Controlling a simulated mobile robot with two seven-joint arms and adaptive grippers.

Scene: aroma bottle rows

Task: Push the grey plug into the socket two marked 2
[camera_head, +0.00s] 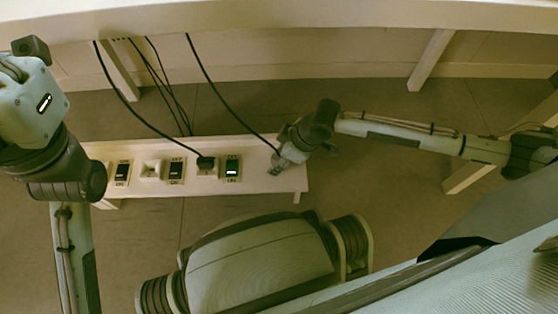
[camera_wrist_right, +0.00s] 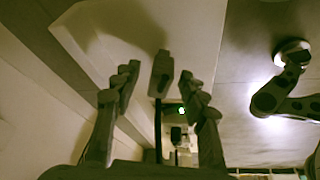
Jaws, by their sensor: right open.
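The grey plug (camera_wrist_right: 162,72) shows in the right wrist view between my spread fingers, with its cord running back toward the camera. My right gripper (camera_wrist_right: 153,85) is open, with a gap to the plug on both sides. In the head view the right gripper (camera_head: 275,168) is over the right end of the white socket board (camera_head: 288,182), and a cord runs down to it. One socket (camera_head: 151,170) on the board is empty; another holds a black plug (camera_head: 207,163). The socket numbers are too small to read. My left arm is at the left edge; its fingers do not show.
Black switches (camera_head: 123,173) (camera_head: 176,171) stand between the sockets, and a lit switch (camera_head: 232,169) is beside the black plug. Several black cords (camera_head: 125,95) hang from the pale table edge (camera_head: 300,17) above the board. The floor around the board is clear.

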